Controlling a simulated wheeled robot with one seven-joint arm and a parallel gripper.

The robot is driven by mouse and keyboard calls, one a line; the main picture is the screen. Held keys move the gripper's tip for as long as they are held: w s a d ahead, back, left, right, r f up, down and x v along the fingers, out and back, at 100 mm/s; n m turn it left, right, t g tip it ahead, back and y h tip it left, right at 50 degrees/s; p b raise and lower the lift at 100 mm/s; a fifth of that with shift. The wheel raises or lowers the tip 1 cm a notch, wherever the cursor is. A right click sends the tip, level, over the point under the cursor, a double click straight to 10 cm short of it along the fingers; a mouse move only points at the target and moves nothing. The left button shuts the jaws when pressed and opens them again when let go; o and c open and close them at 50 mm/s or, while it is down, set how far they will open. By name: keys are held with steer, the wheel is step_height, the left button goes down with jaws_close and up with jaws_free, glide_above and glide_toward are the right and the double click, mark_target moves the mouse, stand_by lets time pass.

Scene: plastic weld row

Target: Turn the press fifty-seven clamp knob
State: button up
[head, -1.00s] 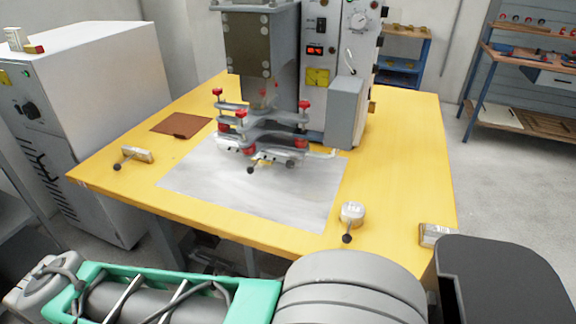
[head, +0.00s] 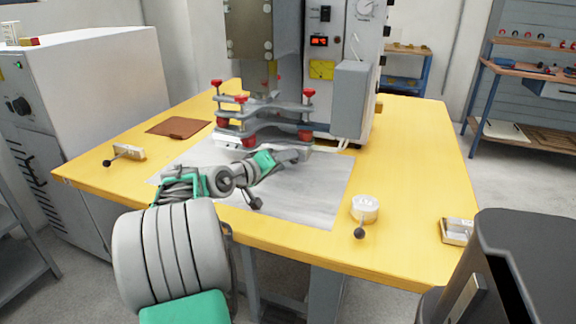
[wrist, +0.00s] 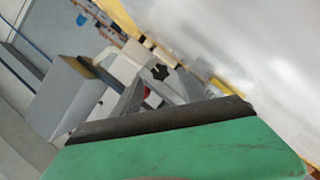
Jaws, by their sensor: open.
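The press (head: 262,130) stands on the yellow table, with grey clamp plates and red knobs (head: 309,93) at its lower front. My gripper (head: 304,154) is in front of the lower plates, low over the pale sheet. In the wrist view my gripper (wrist: 154,88) shows two grey fingers spread apart with nothing gripped. A dark star-shaped knob (wrist: 160,72) shows just beyond the fingers, and a small red part (wrist: 147,92) shows between them. I cannot tell whether either finger touches the dark knob. No number label is readable, and my arm hides part of the lower press front.
The pale sheet (head: 320,190) covers the table middle. A brown pad (head: 180,127) lies left of the press. Small lever blocks stand at the left (head: 128,152) and right (head: 364,208). A grey box (head: 352,100) juts out on the press's right.

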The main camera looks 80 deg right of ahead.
steer(key=x, duration=0.2)
steer(key=shift+d, duration=0.25)
jaws_close()
stand_by(0.3)
